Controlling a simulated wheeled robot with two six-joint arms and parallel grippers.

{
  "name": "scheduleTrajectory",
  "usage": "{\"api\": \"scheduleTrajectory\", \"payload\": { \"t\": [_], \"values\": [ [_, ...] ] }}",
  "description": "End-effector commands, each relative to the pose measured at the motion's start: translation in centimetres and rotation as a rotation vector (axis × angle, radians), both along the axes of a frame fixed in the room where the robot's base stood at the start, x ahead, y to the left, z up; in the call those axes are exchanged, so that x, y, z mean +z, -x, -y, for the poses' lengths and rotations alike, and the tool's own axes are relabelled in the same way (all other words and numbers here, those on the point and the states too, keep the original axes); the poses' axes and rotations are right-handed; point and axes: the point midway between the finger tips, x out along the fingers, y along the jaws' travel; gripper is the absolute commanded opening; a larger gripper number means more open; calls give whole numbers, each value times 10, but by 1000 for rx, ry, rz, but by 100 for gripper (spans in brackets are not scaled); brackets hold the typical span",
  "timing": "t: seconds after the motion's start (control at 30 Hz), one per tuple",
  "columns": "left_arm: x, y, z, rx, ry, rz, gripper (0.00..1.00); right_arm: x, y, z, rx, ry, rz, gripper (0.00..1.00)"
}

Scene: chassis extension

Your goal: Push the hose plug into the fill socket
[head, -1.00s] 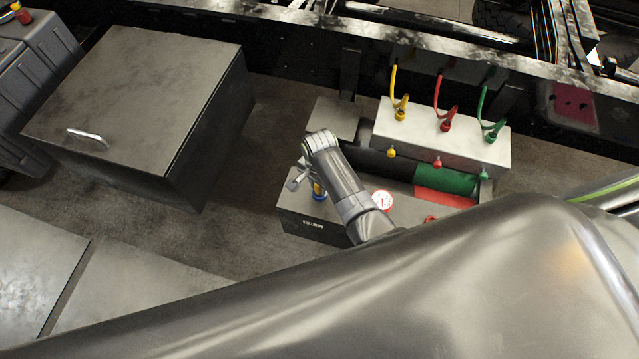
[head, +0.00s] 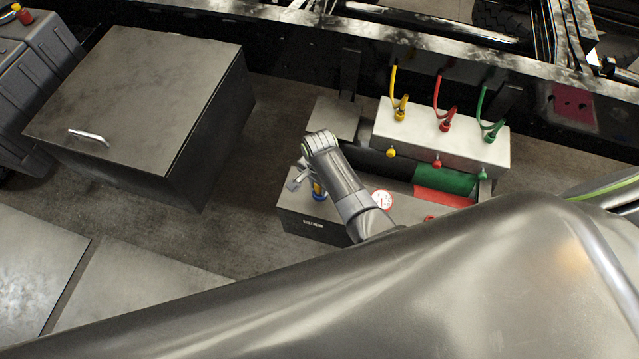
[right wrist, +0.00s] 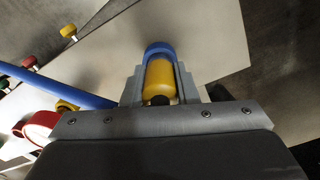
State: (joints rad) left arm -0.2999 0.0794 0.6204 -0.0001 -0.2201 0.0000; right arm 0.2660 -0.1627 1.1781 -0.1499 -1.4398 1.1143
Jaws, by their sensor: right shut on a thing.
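My right gripper (head: 309,181) is shut on the yellow hose plug (head: 317,188), over the left part of the dark box with the gauge. In the right wrist view the yellow plug (right wrist: 159,80) sits between the two grey fingers of the gripper (right wrist: 160,88). A blue ring (right wrist: 158,48), which looks like the fill socket, surrounds the plug's far end; it also shows in the head view (head: 319,197). I cannot tell how deep the plug sits. A blue hose (right wrist: 62,86) runs in from the left in the right wrist view. My left gripper is not in view.
The dark box (head: 300,222) carries a round gauge (head: 382,200). Behind it stands a white block (head: 430,140) with yellow, red and green lines. A large metal box (head: 140,95) stands left, with floor between. My own arm covers the foreground.

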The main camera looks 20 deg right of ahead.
Motion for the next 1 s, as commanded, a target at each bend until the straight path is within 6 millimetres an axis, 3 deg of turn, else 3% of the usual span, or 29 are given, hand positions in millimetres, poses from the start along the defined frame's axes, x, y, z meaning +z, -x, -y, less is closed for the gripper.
{"api": "scheduleTrajectory", "payload": {
  "t": [0.53, 0.57, 0.73, 1.0],
  "values": [
    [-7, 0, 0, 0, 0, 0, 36, -11, 0, 0, 0, 1, -1, 7],
    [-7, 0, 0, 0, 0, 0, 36, -11, 0, 0, 0, 0, 0, 28],
    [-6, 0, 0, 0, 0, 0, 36, -10, 0, 0, 0, 0, 0, 50],
    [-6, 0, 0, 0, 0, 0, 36, -10, 0, 0, 0, 1, -1, 52]
  ]
}}
